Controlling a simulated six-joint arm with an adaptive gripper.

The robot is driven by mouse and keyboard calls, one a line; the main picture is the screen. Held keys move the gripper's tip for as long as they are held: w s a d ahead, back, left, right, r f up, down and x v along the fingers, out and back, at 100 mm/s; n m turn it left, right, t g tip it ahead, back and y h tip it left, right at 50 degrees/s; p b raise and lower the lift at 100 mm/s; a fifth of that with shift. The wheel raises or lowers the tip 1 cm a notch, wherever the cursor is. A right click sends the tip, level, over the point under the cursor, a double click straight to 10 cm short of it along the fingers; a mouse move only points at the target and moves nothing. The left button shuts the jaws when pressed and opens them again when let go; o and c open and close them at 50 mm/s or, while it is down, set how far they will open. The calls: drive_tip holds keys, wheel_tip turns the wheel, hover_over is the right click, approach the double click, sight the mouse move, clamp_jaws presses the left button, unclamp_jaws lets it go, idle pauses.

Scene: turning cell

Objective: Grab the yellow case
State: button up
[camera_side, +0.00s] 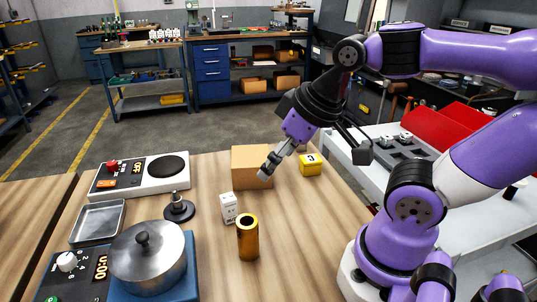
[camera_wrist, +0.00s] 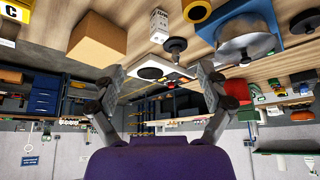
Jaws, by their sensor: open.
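The yellow case (camera_side: 311,168) is a small box with a dark-and-white label, resting on the wooden table to the right of the cardboard box. In the wrist view only part of the labelled yellow case (camera_wrist: 9,15) shows, cut off at the upper left edge. My gripper (camera_side: 270,168) is open above the table, in front of the cardboard box and to the left of the case. In the wrist view my gripper's fingers (camera_wrist: 163,78) are spread apart with nothing held between them.
The cardboard box (camera_side: 251,167) stands beside the case. A white labelled carton (camera_side: 229,208), a gold cylinder (camera_side: 248,240) and a dark stand (camera_side: 179,208) are nearer. A pot (camera_side: 148,262), a steel tray (camera_side: 97,222) and a white hotplate (camera_side: 140,177) occupy the left.

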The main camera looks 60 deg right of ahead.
drive_tip(key=n+g, duration=0.6)
drive_tip(key=n, duration=0.2)
approach(311, 158)
drive_tip(key=shift+s+a+f, duration=0.25)
drive_tip(key=shift+s+a, duration=0.05)
drive_tip(key=shift+a, duration=0.05)
drive_tip(key=f, duration=0.4)
drive_tip(key=shift+s+d+f, duration=0.1)
drive_tip(key=shift+d+f, duration=0.1)
drive_tip(key=shift+f, duration=0.15)
drive_tip(key=f, duration=0.6)
drive_tip(key=shift+w+d, duration=0.1)
drive_tip(key=shift+w, duration=0.15)
drive_tip(key=c, duration=1.3)
